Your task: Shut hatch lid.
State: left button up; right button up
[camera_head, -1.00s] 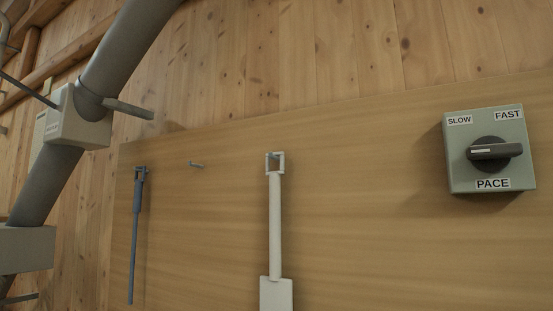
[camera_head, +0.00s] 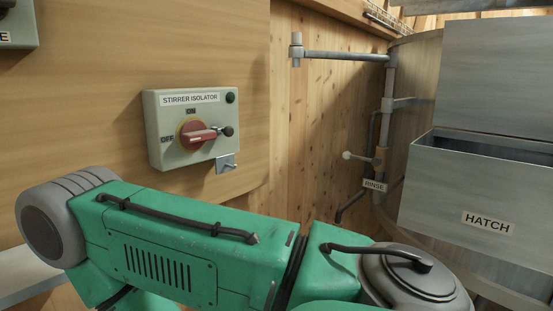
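The hatch (camera_head: 440,180) is a grey metal box at the right, with a HATCH label on its front. Its top is open, with a dark gap along the rim. No gripper shows in this view. A green and grey part of my own arm crosses the lower picture, below and left of the hatch.
A stirrer isolator box (camera_head: 193,128) with a red handle is on the wooden board at left. A grey pipe (camera_head: 345,56) and a RINSE valve (camera_head: 376,184) stand left of the hatch. A large round metal vessel (camera_head: 408,75) is behind it.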

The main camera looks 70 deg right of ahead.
aim_at(495, 75)
jog(key=k+z, duration=0.3)
jog(key=k+l+z, duration=0.15)
jog(key=z, duration=0.2)
jog(key=k+l+z, duration=0.1)
jog(key=z, duration=0.4)
jog(key=l+z, duration=0.15)
jog(key=z, duration=0.35)
jog(key=l+z, duration=0.2)
jog(key=z, duration=0.3)
jog(key=k+l+z, duration=0.1)
jog(key=z, duration=0.4)
jog(key=i+l, duration=0.1)
jog(key=l, duration=0.2)
jog(key=i+l, duration=0.1)
jog(key=l, duration=0.2)
jog(key=i+l+z, duration=0.1)
jog(key=l, duration=0.2)
jog(key=k, duration=0.65)
jog(key=z, duration=0.3)
jog(key=j+z, duration=0.4)
jog(key=k+j+z, duration=0.1)
jog(key=z, duration=0.3)
jog(key=k+j+z, duration=0.15)
jog(key=j+z, duration=0.25)
